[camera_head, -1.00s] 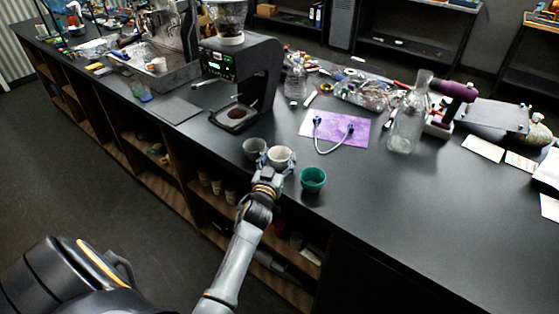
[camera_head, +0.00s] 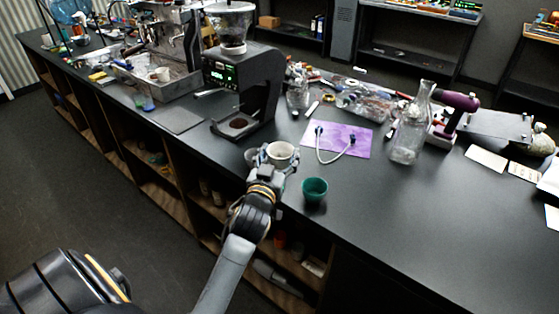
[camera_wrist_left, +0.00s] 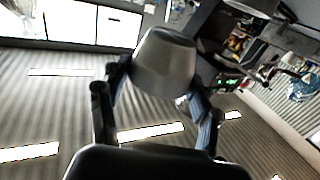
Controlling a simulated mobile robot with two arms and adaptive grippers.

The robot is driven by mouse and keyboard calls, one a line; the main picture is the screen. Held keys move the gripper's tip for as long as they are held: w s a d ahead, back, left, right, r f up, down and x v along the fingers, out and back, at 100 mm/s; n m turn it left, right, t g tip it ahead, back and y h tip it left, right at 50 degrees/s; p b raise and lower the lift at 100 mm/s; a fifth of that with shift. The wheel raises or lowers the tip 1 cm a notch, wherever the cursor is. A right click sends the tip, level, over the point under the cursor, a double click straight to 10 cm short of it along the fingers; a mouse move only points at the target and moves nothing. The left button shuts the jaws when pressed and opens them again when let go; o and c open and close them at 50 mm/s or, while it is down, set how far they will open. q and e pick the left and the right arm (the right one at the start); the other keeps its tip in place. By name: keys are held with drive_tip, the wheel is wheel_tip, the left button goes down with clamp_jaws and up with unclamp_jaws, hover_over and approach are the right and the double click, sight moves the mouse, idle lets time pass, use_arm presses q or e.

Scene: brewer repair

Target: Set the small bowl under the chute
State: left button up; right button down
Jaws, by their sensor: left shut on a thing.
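My left gripper (camera_head: 272,164) is shut on a small pale bowl (camera_head: 283,151), near the counter's front edge. In the left wrist view the bowl (camera_wrist_left: 165,65) sits between the two fingers and looks grey, its far side hidden. The black grinder (camera_head: 262,75) stands farther back and to the left of the bowl. Its chute is under the overhanging head and is too dark to make out. My right gripper is not in view.
A green bowl (camera_head: 314,188) stands to the right. A purple mat (camera_head: 345,139) with a looped hose lies behind. A glass flask (camera_head: 409,135) stands farther right. The counter's right front is clear.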

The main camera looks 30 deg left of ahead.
use_arm(q)
drive_tip(key=s+d+r+b, duration=0.1)
drive_tip(key=s+d+r, duration=0.25)
drive_tip(key=s, duration=0.35)
drive_tip(key=s+d+f+m+t+h, duration=0.1)
drive_tip(key=s+d+f+m+h, duration=0.2)
drive_tip(key=s+d+f+h, duration=0.2)
drive_tip(key=s+d+f, duration=0.3)
drive_tip(key=s+d, duration=0.3)
drive_tip(key=d, duration=0.1)
drive_tip(key=shift+s+m+h, duration=0.2)
drive_tip(key=shift+m+h, duration=0.2)
drive_tip(key=shift+w, duration=0.1)
drive_tip(key=w+a+r+n+y, duration=0.2)
drive_tip(key=w+a+r+y, duration=0.1)
drive_tip(key=w+a, duration=0.2)
drive_tip(key=w+a+r+n+g+y, duration=0.1)
drive_tip(key=w+a+r+y, duration=0.1)
drive_tip(key=w+a+r, duration=0.2)
drive_tip(key=w+a, duration=0.2)
drive_tip(key=shift+w+a+r+n+y, duration=0.25)
drive_tip(key=shift+w+r+n+y, duration=0.05)
drive_tip(key=shift+n+y, duration=0.1)
